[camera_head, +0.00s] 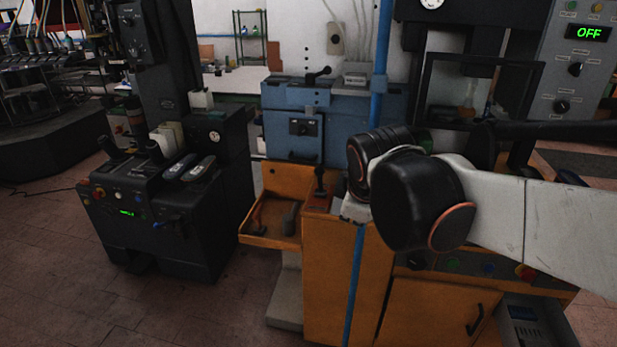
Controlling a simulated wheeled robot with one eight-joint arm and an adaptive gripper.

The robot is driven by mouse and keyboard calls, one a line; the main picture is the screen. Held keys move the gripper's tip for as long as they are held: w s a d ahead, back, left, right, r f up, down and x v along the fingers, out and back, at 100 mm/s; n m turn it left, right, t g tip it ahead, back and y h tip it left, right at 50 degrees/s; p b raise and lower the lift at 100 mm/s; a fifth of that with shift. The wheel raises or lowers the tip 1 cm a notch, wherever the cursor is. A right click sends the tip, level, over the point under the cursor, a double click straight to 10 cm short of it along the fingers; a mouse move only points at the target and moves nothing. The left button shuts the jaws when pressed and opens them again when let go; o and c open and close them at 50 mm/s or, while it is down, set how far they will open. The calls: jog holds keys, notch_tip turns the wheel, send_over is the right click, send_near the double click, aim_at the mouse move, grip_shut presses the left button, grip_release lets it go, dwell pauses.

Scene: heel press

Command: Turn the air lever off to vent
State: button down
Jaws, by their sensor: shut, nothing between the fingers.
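My arm hides part of the pipe. I cannot make out a lever on the pipe that is clearly the air lever. A small black-knobbed lever (319,178) stands upright at the cabinet's left top edge. My white and black arm reaches in from the right, its black joints in front of the pipe and cabinet top. My gripper cannot be made out.
The orange cabinet (335,270) has an orange tray (265,222) with dark tools at its left. A black machine (150,240) stands further left. A blue machine (280,135) is behind. A grey panel (560,80) at upper right reads OFF. Floor is clear between the machines.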

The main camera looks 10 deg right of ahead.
aim_at(320, 180)
jog(key=w+a+f+n+h+p, duration=0.1)
jog(key=w+a+f+n+p, duration=0.1)
jog(key=w+n, duration=0.6)
jog(key=w+a+f+n+h+p, duration=0.1)
jog(key=w+a+f+n+p, duration=0.1)
jog(key=w+n, duration=0.7)
jog(key=w+a+f, duration=0.1)
jog(key=w+a, duration=0.1)
jog(key=w, duration=0.4)
jog(key=shift+f+n, duration=0.3)
jog(key=shift+w, duration=0.1)
jog(key=b+x, duration=0.1)
jog(key=x, duration=0.2)
jog(key=w+b+x, duration=0.1)
jog(key=b+x, duration=0.1)
jog(key=x, duration=0.2)
jog(key=d+r+b+x, duration=0.1)
jog(key=b+x, duration=0.1)
jog(key=x, duration=0.2)
jog(key=shift+w+r, duration=0.1)
jog(key=shift+r, duration=0.05)
jog(key=shift+w+d+r, duration=0.35)
jog(key=shift+w+d, duration=0.05)
jog(key=shift+w, duration=0.1)
jog(key=shift+a+r+g, duration=0.1)
jog(key=shift+g, duration=0.2)
